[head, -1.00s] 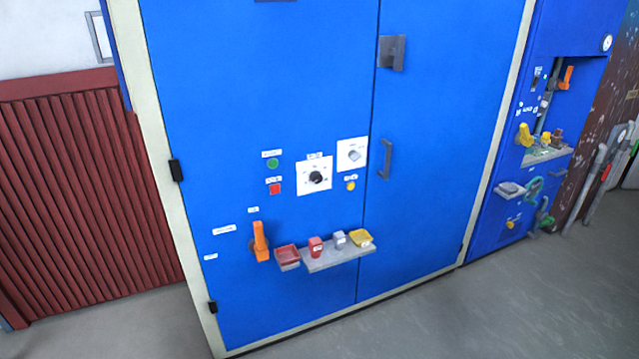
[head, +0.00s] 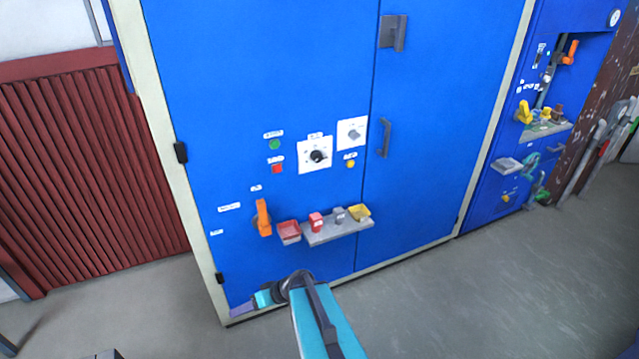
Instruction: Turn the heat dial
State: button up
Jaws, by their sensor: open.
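A black round dial (head: 317,156) with tick marks on a white plate sits on the blue cabinet's left door. A grey knob (head: 353,134) on a second white plate is just up and right of it. Their labels are too small to read, so I cannot tell which is marked heat. My gripper (head: 240,310) is small at the end of my teal arm, low at the cabinet's bottom left. It is open, well below and left of both dials and apart from them; its fingers are hard to make out.
A green button (head: 274,144), red button (head: 277,169) and yellow button (head: 351,163) flank the dials. Below are an orange lever (head: 263,217), a red tray (head: 289,231) and a grey shelf (head: 325,236) with small items. A door handle (head: 385,138) juts out at right. Floor (head: 440,300) in front is clear.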

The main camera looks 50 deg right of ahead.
jog(key=w+d+r+m+t+h+p, duration=0.1)
jog(key=w+d+r+t+h+p, duration=0.2)
jog(key=d+r, duration=0.75)
jog(key=s+d+r+m+t+h+p, duration=0.1)
jog(key=s+d+r+t+h, duration=0.1)
jog(key=d+r, duration=0.5)
jog(key=s+d+r+m+t+h+p, duration=0.1)
jog(key=s+d+r+t+h, duration=0.1)
jog(key=d+r+h, duration=0.2)
jog(key=s+d+r+m+t+h+p, duration=0.1)
jog(key=s+d+r+t+h, duration=0.1)
jog(key=d+r, duration=0.8)
jog(key=s+d+h, duration=0.1)
jog(key=d, duration=0.6)
jog(key=shift+d+t, duration=0.4)
jog(key=shift+w+f+b, duration=0.1)
jog(key=shift+w+b, duration=0.05)
jog(key=shift+b, duration=0.4)
jog(key=w+b, duration=0.1)
jog(key=b, duration=0.2)
jog(key=shift+d+f, duration=0.1)
jog(key=shift+d, duration=0.1)
jog(key=b+x, duration=0.2)
jog(key=b, duration=0.6)
jog(key=shift+w+d, duration=0.1)
jog(key=shift+w, duration=0.2)
